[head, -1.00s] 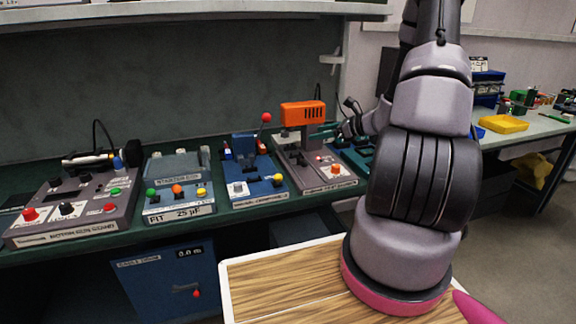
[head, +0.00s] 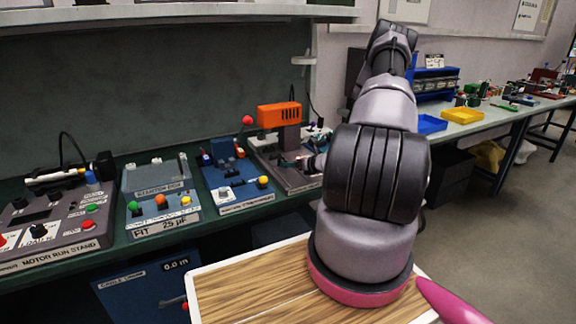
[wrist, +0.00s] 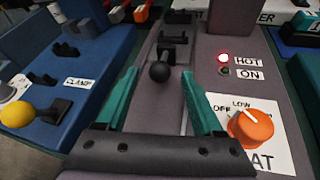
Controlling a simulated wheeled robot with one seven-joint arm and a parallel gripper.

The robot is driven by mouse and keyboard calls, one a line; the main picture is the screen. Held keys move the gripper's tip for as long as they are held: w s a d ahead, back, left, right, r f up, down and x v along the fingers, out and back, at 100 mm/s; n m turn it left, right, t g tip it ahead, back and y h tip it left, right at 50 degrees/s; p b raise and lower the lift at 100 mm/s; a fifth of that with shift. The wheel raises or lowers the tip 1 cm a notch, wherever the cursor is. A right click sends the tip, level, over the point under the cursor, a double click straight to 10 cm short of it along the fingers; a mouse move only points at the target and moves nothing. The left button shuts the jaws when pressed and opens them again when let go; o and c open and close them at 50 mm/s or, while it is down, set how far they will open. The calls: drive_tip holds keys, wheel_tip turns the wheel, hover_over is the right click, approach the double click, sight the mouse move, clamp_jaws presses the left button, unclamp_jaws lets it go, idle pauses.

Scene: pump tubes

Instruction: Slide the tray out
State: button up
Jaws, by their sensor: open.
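A grey heating station with an orange head (head: 279,115) stands on the green bench in the head view. In the wrist view its panel has an orange knob (wrist: 251,128) and a lit red lamp marked HOT. A small black ball handle (wrist: 159,72) sits on a narrow slide (wrist: 172,55) along the station; this looks like the tray, but I cannot tell its full shape. My gripper (wrist: 159,88) is open, with its teal fingers on either side of the ball handle and gaps visible on both sides. In the head view my arm partly hides the station and gripper (head: 286,163).
A blue clamp unit (head: 232,180) with a yellow knob stands left of the station. Further left are the FIT unit (head: 160,198) and the motor run stand (head: 50,225). Yellow (head: 462,115) and blue trays (head: 429,124) lie on the bench at right.

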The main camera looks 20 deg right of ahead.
drive_tip(key=shift+x, duration=1.15)
clamp_jaws()
idle(0.6)
